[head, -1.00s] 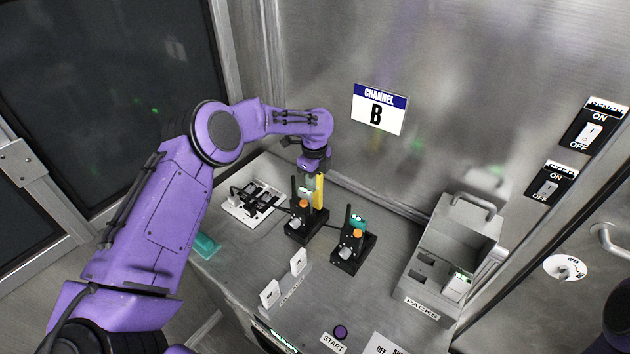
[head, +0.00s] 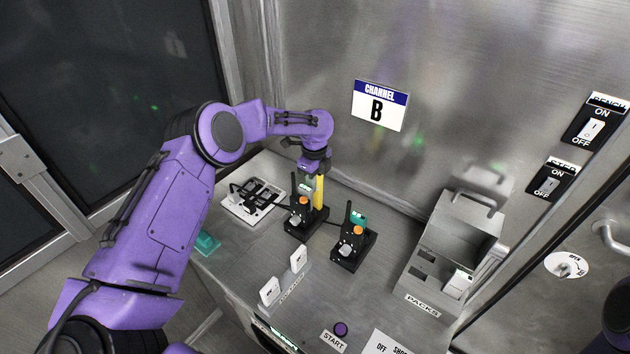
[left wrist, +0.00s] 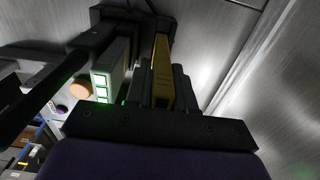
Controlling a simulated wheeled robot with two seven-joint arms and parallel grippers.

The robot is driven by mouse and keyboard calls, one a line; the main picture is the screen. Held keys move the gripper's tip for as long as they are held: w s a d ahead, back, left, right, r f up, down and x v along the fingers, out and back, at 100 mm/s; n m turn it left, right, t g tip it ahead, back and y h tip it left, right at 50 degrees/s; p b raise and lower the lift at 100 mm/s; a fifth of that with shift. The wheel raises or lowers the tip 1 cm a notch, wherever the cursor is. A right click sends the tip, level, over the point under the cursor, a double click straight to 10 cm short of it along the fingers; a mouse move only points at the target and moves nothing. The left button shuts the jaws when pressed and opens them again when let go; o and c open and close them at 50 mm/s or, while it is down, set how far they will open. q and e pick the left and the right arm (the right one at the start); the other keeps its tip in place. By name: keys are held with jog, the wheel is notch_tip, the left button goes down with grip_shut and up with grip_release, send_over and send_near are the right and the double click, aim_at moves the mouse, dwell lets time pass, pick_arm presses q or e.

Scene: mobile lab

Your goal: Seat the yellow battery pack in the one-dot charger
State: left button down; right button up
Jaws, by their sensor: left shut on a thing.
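The yellow battery pack (head: 319,190) is upright at the right rear side of the left black charger (head: 305,222). My left gripper (head: 317,172) points down and is shut on its upper part. In the left wrist view the yellow pack (left wrist: 161,75) lies between the fingers and reaches toward a dark base. Whether its lower end is fully seated is hidden. A pale pack with green lights (left wrist: 108,72) stands beside it. The chargers' dot marks are too small to read.
A grey PACKS box (head: 432,262) with a handle stands at the right. Two white upright plates (head: 298,259) stand in front. The back wall is close behind.

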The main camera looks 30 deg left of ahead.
pick_arm(q)
jog(key=shift+f+b, duration=0.85)
jog(key=shift+f, duration=0.55)
jog(key=c, duration=0.9)
grip_release()
jog(key=shift+r, duration=0.35)
notch_tip(320, 180, up, 9)
jog(key=b, duration=0.2)
jog(key=shift+f+b, duration=0.1)
jog(key=shift+b, duration=0.25)
jog(key=shift+r, duration=0.55)
